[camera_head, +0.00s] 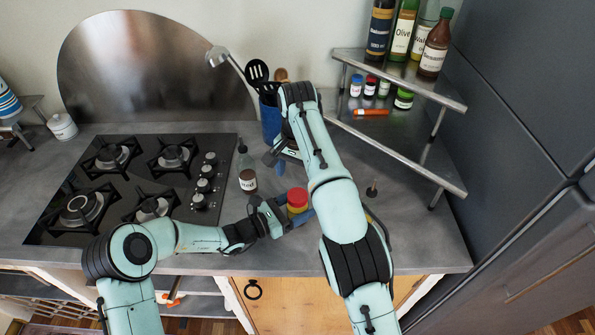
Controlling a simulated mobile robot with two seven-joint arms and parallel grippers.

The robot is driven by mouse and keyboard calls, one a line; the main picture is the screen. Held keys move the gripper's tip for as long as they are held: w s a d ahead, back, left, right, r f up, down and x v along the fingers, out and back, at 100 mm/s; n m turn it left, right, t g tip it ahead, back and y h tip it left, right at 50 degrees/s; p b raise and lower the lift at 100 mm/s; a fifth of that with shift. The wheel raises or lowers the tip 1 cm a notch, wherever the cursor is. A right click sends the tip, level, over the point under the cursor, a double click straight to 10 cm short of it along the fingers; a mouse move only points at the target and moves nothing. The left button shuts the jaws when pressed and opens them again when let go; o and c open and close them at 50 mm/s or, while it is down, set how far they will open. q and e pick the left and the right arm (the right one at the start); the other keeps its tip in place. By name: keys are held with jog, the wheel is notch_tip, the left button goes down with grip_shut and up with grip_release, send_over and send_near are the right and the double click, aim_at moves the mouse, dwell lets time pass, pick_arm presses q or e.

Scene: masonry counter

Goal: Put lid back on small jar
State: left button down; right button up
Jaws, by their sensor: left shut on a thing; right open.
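I cannot tell whether the red top is a lid or the jar's contents. My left gripper (288,214) is shut on this jar from the left and front, hiding its lower part. My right gripper (276,163) is open, above the counter behind the jar, below the blue utensil holder. A small dark round piece (372,188) with an upright stub lies on the counter to the right; I cannot tell if it is a lid.
A dark-capped bottle (247,170) stands just left of my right gripper. The blue utensil holder (269,122) is behind it. A stove (130,190) fills the left. A metal corner shelf (400,150) with bottles and spice jars stands at right. A white canister (62,127) is far left.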

aim_at(298, 199)
jog(key=shift+r, duration=0.25)
pick_arm(q)
grip_release()
jog(key=b+v, duration=0.2)
jog(key=v, duration=1.1)
jog(key=shift+s+a, duration=0.1)
jog(key=shift+s, duration=0.1)
pick_arm(e)
jog(key=f, duration=0.2)
jog(key=s+f, duration=0.1)
jog(key=f, duration=0.1)
jog(key=shift+s+f, duration=0.15)
jog(key=shift+s, duration=0.05)
